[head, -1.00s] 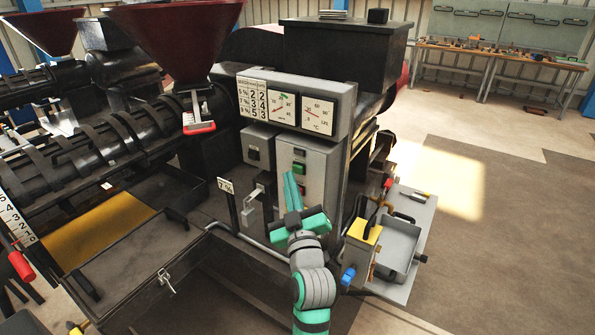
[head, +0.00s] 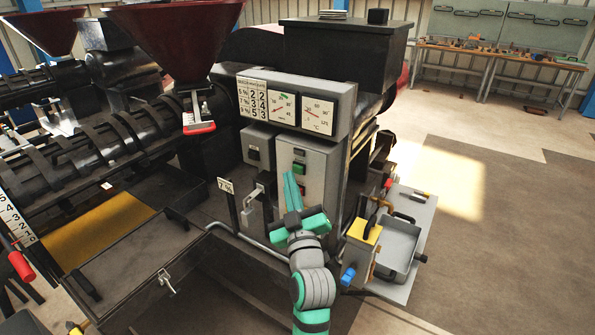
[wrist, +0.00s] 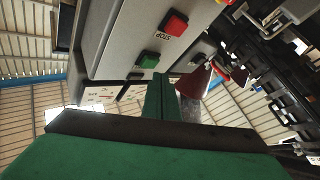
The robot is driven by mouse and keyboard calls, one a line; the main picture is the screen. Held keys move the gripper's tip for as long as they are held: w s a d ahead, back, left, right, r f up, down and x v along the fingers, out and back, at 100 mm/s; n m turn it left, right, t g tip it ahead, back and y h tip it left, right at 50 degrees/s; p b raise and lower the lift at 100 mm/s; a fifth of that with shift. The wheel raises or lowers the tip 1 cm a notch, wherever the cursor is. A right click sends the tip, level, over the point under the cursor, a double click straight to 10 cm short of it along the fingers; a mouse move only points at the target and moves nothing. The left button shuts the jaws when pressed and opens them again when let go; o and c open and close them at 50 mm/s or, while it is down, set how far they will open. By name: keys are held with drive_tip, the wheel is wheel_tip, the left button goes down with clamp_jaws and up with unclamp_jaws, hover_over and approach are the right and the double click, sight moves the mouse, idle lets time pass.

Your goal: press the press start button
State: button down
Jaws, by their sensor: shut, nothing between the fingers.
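The grey control box (head: 316,178) stands at the front of the press below the gauges. A green button (head: 299,168) is on its front face, with a red button (head: 300,188) below it. In the wrist view the green button (wrist: 148,60) is close, and the red button (wrist: 174,23) beside it is labelled STOP. My gripper (head: 289,174) is shut and empty, with its teal fingers pointing at the box. In the wrist view the fingertips (wrist: 162,78) show just beside the green button. I cannot tell whether they touch the box.
A smaller grey switch box (head: 258,147) is to the left. A post with a 7 % sign (head: 226,186) stands left of my gripper. A grey tray (head: 398,245) and a yellow-topped box (head: 363,233) are to the right. Two dial gauges (head: 301,114) sit above.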

drive_tip(key=shift+w+d, duration=0.15)
drive_tip(key=shift+w, duration=0.05)
idle(0.7)
drive_tip(key=shift+w+d, duration=0.1)
drive_tip(key=shift+w, duration=0.1)
drive_tip(key=shift+w+d, duration=0.3)
drive_tip(key=shift+w, duration=0.05)
idle(1.0)
drive_tip(key=shift+a, duration=0.1)
drive_tip(key=shift+s+a, duration=0.45)
drive_tip(key=shift+s, duration=0.25)
drive_tip(key=s+a, duration=0.1)
drive_tip(key=s, duration=0.1)
drive_tip(key=s+a, duration=0.2)
idle(0.6)
drive_tip(key=shift+f, duration=0.1)
idle(0.3)
